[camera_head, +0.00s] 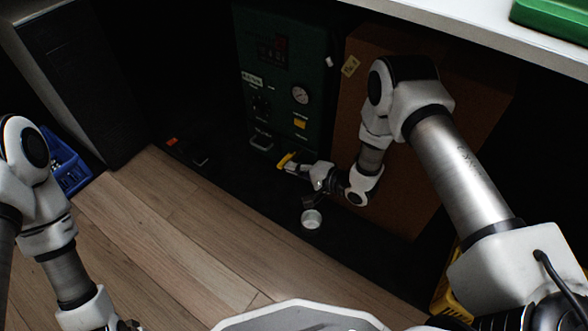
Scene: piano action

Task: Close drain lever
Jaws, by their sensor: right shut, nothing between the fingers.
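A yellow lever handle (287,160), which appears to be the drain lever, shows low at the front of the dark green machine (285,75). My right gripper (294,169) is shut and empty, close beside this handle. I cannot tell whether they touch. The lever's pivot and the valve are dark and partly hidden by my gripper and wrist. A small light metal cup (311,219) stands on the dark floor strip below my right wrist. My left gripper (128,325) is at the bottom left edge, mostly cut off, and its fingers are not clear.
The machine has a round gauge (300,94) and a yellow label (299,122). A brown panel (400,180) stands to its right, behind my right arm. A white worktop (480,30) overhangs above. A blue crate (65,165) sits at left. The wooden floor (190,225) is clear.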

